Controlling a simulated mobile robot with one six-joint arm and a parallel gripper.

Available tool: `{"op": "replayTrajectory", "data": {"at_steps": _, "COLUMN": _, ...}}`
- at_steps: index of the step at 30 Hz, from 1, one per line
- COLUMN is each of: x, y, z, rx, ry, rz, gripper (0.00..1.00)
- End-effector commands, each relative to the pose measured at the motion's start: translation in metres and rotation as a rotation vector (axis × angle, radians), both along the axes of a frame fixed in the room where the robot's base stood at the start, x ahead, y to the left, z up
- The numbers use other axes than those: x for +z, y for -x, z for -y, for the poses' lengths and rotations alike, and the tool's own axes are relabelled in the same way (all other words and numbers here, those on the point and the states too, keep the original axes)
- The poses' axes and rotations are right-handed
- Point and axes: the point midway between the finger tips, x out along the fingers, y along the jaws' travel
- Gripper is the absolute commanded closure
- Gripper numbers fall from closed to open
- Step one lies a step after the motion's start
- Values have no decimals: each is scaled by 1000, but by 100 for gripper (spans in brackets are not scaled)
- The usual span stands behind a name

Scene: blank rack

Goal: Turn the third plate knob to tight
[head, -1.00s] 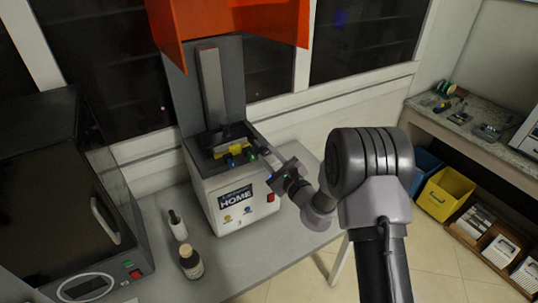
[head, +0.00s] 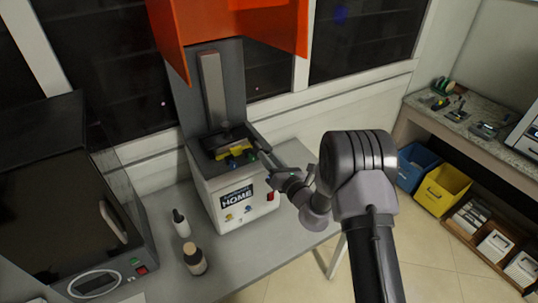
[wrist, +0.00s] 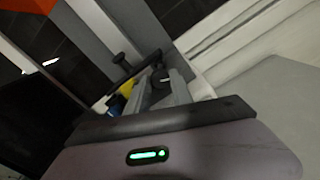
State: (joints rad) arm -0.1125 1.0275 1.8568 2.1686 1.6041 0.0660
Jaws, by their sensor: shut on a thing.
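The white printer (head: 212,190) with a HOME screen (head: 237,197) stands on the grey table. A dark build plate assembly with a yellow part (head: 236,151) sits in its top, with small blue knobs (head: 236,162) along the front. My gripper (head: 262,156) reaches in from the right at the printer's top right edge. In the wrist view, its two grey fingers (wrist: 162,86) are shut on a dark knob (wrist: 160,76) between them. The yellow part (wrist: 127,87) and a blue knob (wrist: 115,104) show left of the fingers. Which knob is held is hard to count, and its turn angle is unclear.
An orange raised cover (head: 230,30) hangs above the printer. A dark machine (head: 60,200) stands at left. The table to the right is clear.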

Motion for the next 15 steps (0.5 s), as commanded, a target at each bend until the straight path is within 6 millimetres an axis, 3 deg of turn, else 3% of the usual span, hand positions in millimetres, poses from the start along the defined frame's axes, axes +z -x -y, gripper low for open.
{"op": "replayTrajectory", "data": {"at_steps": 15, "x": 1, "y": 0, "z": 0, "rx": -1, "ry": -402, "rz": -274, "gripper": 100}}
